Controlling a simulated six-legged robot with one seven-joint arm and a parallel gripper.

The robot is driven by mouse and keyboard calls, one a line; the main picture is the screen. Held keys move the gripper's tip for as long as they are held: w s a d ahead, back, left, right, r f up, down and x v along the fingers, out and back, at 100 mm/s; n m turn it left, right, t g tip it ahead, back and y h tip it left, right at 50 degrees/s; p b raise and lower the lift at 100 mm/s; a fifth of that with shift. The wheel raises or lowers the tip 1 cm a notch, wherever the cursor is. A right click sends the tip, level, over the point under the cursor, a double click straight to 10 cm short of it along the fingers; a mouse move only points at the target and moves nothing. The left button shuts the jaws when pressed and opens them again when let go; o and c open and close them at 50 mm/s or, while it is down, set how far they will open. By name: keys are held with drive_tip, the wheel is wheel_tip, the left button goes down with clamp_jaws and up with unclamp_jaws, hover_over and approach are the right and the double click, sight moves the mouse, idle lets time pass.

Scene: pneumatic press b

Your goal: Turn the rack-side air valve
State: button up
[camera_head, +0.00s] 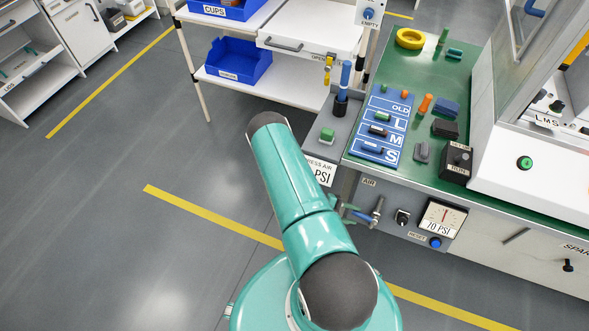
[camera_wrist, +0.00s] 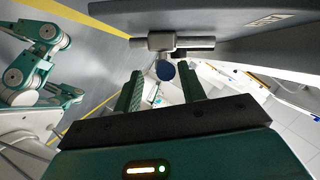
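Below the AIR label on the bench front, a metal air valve (camera_head: 377,208) sticks out in the head view. In the wrist view a grey metal valve body (camera_wrist: 180,42) with a round dark blue end (camera_wrist: 165,70) shows just beyond my fingertips. The blue end lies between the lines of the fingers, and I see no contact. In the head view my gripper (camera_head: 345,208) is mostly hidden behind my arm, just left of the valve.
A gauge (camera_head: 441,219) reading 70 PSI, a black knob (camera_head: 402,217) and a blue reset button (camera_head: 435,242) sit right of the valve. The green bench top (camera_head: 400,70) carries several parts above. A white rack (camera_head: 290,92) with blue bins stands behind. The floor at left is clear.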

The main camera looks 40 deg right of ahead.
drive_tip(key=v, duration=1.1)
drive_tip(key=w+a+r+m+t+y, duration=0.1)
drive_tip(key=w+a+r+m, duration=0.1)
drive_tip(key=w+r+m, duration=0.3)
drive_tip(key=w+a+r+m+t+y, duration=0.1)
drive_tip(key=w+r+m, duration=0.4)
drive_tip(key=r, duration=0.7)
drive_tip(key=shift+a+r+m+y, duration=0.15)
drive_tip(key=shift+a+m+y, duration=0.15)
drive_tip(key=shift+a+y, duration=0.35)
drive_tip(key=shift+d, duration=0.1)
